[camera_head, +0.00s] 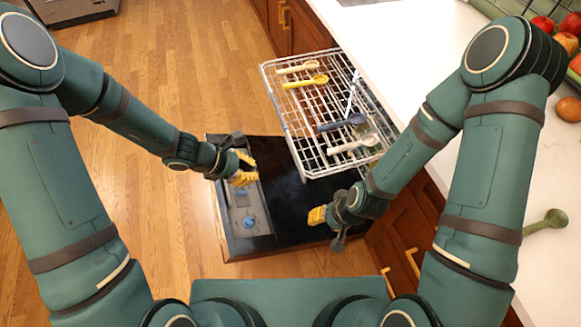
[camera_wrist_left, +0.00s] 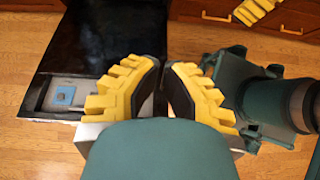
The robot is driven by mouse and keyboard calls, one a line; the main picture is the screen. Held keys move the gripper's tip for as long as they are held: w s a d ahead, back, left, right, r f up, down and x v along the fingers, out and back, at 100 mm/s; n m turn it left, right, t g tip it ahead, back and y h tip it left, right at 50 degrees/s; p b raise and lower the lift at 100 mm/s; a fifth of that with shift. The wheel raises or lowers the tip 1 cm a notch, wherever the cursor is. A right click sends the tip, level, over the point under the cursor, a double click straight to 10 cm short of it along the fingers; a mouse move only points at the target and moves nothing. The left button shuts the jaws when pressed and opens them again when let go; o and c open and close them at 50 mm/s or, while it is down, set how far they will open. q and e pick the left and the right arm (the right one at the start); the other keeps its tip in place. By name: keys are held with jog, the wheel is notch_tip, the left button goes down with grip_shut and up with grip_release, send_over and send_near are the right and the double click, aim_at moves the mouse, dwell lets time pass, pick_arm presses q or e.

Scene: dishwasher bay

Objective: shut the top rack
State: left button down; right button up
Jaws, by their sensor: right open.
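The top rack (camera_head: 303,148) is a white wire rack in the head view, pulled out over the open black dishwasher door (camera_head: 285,215). It holds a cream spoon (camera_head: 297,68), a yellow spoon (camera_head: 306,82), a dark blue spoon (camera_head: 342,123) and a pale scoop (camera_head: 355,144). My left gripper (camera_head: 246,169) is left of the rack's near end, above the door, apart from the rack. Its yellow fingers stand apart and empty in the left wrist view (camera_wrist_left: 165,75). My right gripper (camera_head: 318,215) is below the rack's near end, open and empty.
The white counter (camera_head: 400,50) runs along the rack's right side, with fruit at its far right and a green utensil (camera_head: 545,222). Wooden cabinets (camera_head: 400,235) with yellow handles stand under it. The wooden floor (camera_head: 190,70) left of the rack is clear.

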pick_arm(q)
jog(key=w+d+f+b, duration=0.3)
jog(key=d+f, duration=0.3)
jog(key=d, duration=0.4)
jog(key=shift+w+d+f+n+t+b, duration=0.15)
jog(key=shift+w+d+n+t+b, duration=0.2)
jog(key=shift+w, duration=0.3)
pick_arm(e)
jog(key=shift+w+f, duration=0.2)
jog(key=shift+f, duration=1.6)
pick_arm(q)
jog(key=shift+d, duration=0.1)
